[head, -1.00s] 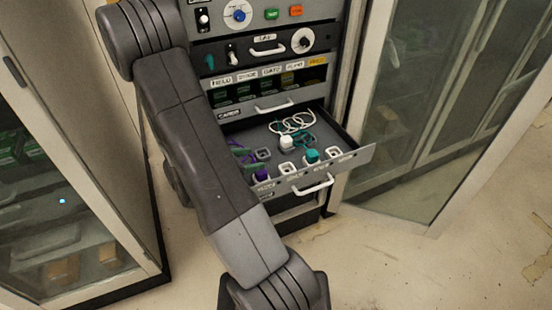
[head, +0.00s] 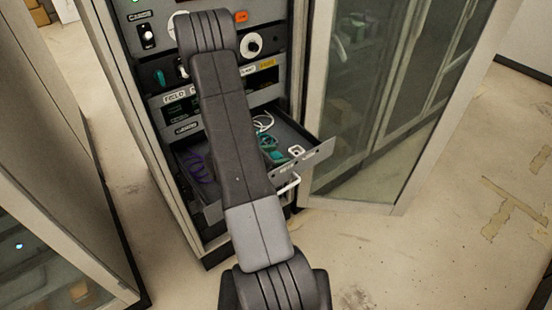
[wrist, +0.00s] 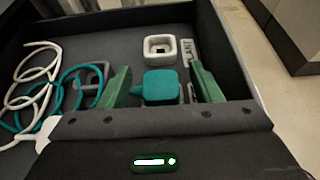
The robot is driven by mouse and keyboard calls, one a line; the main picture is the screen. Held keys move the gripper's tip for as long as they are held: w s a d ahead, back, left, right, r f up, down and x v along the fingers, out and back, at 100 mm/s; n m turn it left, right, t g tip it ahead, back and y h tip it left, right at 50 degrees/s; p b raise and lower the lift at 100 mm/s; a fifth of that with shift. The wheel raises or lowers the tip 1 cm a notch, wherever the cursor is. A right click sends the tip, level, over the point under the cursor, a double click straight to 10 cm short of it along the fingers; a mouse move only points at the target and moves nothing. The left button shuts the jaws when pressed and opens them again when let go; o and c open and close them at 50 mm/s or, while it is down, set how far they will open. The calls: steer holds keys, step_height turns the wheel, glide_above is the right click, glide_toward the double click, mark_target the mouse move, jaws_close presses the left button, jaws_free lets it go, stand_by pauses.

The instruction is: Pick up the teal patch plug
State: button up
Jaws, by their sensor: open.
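The teal patch plug (wrist: 161,84) sits in the open drawer (head: 318,156), with a teal cord looping off to the left in the wrist view. It also shows at the right edge of my arm in the head view (head: 277,157). My gripper (wrist: 160,72) is open, with one green finger on each side of the plug. Gaps show between the fingers and the plug. I cannot tell how deep the fingertips reach. My gripper is hidden behind my arm in the head view.
A white square socket (wrist: 160,49) stands just beyond the plug, and a grey socket (wrist: 92,76) is left of the left finger. White cable loops (wrist: 30,88) lie at the left. The drawer walls surround these. A glass door (head: 375,120) stands right of the drawer.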

steer(key=shift+w+d+f, duration=0.15)
steer(key=shift+d, duration=0.1)
steer(key=c, duration=1.1)
